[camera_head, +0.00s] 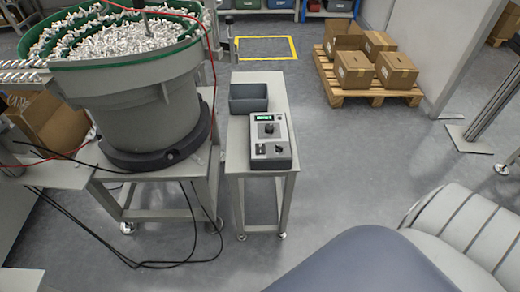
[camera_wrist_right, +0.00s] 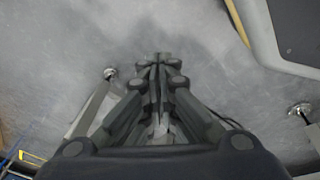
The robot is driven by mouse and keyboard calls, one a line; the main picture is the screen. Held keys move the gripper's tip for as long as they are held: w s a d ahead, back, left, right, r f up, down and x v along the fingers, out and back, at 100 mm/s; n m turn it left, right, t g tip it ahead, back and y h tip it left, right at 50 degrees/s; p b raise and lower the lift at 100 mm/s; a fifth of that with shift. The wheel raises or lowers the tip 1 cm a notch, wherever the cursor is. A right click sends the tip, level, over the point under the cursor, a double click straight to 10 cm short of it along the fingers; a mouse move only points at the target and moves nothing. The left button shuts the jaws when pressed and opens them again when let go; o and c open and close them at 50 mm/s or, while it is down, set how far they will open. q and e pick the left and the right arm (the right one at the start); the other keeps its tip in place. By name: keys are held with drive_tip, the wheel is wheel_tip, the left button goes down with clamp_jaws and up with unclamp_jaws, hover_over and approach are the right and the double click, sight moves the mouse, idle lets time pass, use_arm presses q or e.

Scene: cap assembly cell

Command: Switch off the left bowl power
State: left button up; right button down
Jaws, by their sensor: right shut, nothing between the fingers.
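The bowl feeder (camera_head: 150,95) stands at the left in the head view, a large grey drum with a green rim, full of small pale parts. A grey control box (camera_head: 272,150) with a lit green display (camera_head: 265,117), dark knobs and a small switch (camera_head: 261,149) at its lower left lies on a narrow grey stand (camera_head: 236,160) to the right of the bowl. The switch's position is too small to tell. My right gripper (camera_wrist_right: 160,62) is shut and empty in the right wrist view, above the grey floor and apart from the control box. My left gripper is not in view.
An open dark bin (camera_head: 248,98) sits behind the control box on the same stand. Cardboard boxes (camera_head: 355,70) stand on a wooden pallet at the back right. Black cables (camera_head: 140,262) run across the floor below the bowl. The floor right of the stand is clear.

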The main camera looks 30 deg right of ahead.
sight(260, 152)
drive_tip(key=w+d+r+t+h+b, duration=0.1)
drive_tip(key=w+r+b, duration=0.1)
drive_tip(key=w, duration=0.5)
drive_tip(key=w+d+r+t+b, duration=0.1)
drive_tip(key=w+d+r+t, duration=0.1)
drive_tip(key=w, duration=0.5)
drive_tip(key=w+d+r+m+t+h+b, duration=0.25)
drive_tip(key=w+r+b, duration=0.25)
drive_tip(key=w+r, duration=0.85)
use_arm(q)
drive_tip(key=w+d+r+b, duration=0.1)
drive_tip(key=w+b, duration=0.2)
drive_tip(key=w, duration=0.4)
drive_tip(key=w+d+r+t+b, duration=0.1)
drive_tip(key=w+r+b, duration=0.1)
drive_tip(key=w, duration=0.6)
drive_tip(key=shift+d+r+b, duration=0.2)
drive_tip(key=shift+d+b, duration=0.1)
drive_tip(key=shift+b, duration=0.55)
use_arm(e)
wheel_tip(260, 152, up, 26)
drive_tip(key=m+t+h, duration=0.4)
drive_tip(key=m+t, duration=0.2)
drive_tip(key=shift+w+a+r, duration=0.15)
drive_tip(key=shift+w+a, duration=0.25)
drive_tip(key=shift+w, duration=0.05)
drive_tip(key=shift+w+m+h, duration=0.1)
drive_tip(key=shift+m+h, duration=0.15)
